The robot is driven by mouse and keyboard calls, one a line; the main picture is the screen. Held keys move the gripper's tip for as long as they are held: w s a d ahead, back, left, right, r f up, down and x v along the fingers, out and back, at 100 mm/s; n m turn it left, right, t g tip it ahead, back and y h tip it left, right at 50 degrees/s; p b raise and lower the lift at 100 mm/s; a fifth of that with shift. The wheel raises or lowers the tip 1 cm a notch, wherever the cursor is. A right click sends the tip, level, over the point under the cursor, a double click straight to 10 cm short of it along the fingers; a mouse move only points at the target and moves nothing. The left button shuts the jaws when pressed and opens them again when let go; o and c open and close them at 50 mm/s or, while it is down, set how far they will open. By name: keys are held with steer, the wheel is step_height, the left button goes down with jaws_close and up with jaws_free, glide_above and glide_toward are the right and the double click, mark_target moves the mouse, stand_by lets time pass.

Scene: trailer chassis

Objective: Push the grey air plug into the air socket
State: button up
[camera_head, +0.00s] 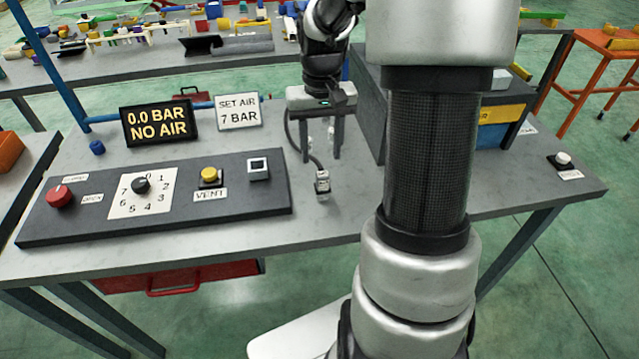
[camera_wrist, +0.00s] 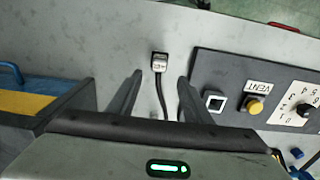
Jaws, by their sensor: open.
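The grey air plug (camera_head: 322,184) lies on the bench top to the right of the control panel, with a dark hose running from it. It also shows in the wrist view (camera_wrist: 159,63), just beyond the fingertips. My gripper (camera_head: 322,156) is open, its fingers pointing down on the plug's far side in the head view. In the wrist view my gripper (camera_wrist: 160,78) has the hose between its fingers and nothing clamped; I cannot tell its height above the bench. The air socket, seemingly the white-framed square (camera_head: 259,168) at the panel's right end, is empty; it also shows in the wrist view (camera_wrist: 215,101).
The dark control panel (camera_head: 230,204) has a red knob (camera_head: 60,196), a dial (camera_head: 141,185) and a yellow VENT button (camera_head: 210,176). A display (camera_head: 159,121) reads 0.0 BAR NO AIR; a sign (camera_head: 238,112) reads SET AIR 7 BAR. A dark box (camera_head: 368,105) stands right of my gripper.

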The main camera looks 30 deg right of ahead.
mark_target(323, 174)
step_height(323, 174, down, 4)
steer(key=shift+r, duration=0.1)
steer(key=shift+s+f+b, duration=0.2)
steer(key=shift+f, duration=1.2)
steer(key=shift+s+f+b, duration=0.2)
steer(key=shift+f, duration=1.15)
jaws_close()
steer(key=shift+r, duration=0.1)
